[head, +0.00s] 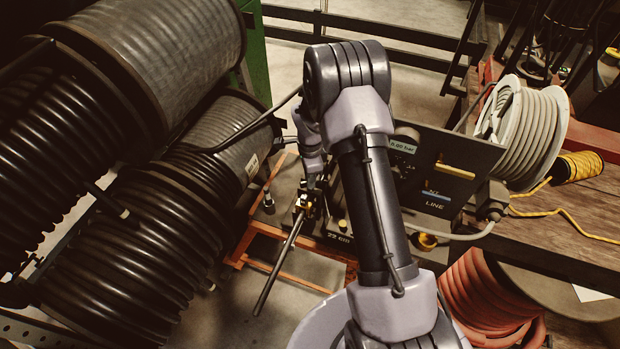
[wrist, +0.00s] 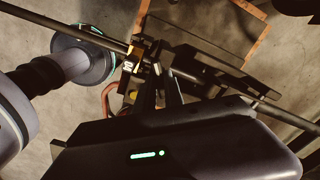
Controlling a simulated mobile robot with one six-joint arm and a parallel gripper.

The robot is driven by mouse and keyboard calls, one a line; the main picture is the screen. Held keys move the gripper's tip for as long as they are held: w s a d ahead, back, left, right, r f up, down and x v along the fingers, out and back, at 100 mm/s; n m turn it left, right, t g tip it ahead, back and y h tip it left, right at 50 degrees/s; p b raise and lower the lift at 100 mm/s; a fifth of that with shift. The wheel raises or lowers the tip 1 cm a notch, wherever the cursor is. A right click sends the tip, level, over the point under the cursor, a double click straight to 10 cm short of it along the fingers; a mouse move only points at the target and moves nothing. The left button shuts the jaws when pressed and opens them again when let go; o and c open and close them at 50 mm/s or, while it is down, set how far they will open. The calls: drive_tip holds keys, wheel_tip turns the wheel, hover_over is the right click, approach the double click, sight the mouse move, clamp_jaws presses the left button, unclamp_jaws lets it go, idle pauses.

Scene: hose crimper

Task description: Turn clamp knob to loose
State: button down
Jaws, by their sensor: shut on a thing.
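The clamp (head: 303,203), dark with brass-coloured parts, sits on a long dark rod or hose (head: 278,266) beside the machine. In the wrist view the clamp (wrist: 133,62) shows just past my fingertips, with the rod (wrist: 105,40) crossing diagonally. My gripper (head: 312,186) is down at the clamp, partly hidden by my own arm in the head view. In the wrist view its fingers (wrist: 162,86) are close together and shut at the clamp. The clamp knob is mostly hidden by the fingers, and its setting cannot be read.
The machine panel (head: 440,165) reads "5.00 bar" and "LINE", to the right behind my arm. Large black hose reels (head: 165,70) crowd the left. An orange frame (head: 265,232) stands below the clamp. A wooden bench (head: 565,225) with a pale hose reel (head: 528,130) is right.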

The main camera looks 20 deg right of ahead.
drive_tip(key=n, duration=0.4)
drive_tip(key=shift+b, duration=0.35)
drive_tip(key=n, duration=1.4)
drive_tip(key=shift+n, duration=0.4)
drive_tip(key=n+p, duration=0.1)
drive_tip(key=n, duration=0.2)
drive_tip(key=shift+n, duration=0.3)
drive_tip(key=n+p, duration=0.1)
drive_tip(key=n, duration=0.5)
drive_tip(key=shift+n, duration=0.4)
drive_tip(key=c, duration=1.4)
unclamp_jaws()
drive_tip(key=shift+c, duration=0.2)
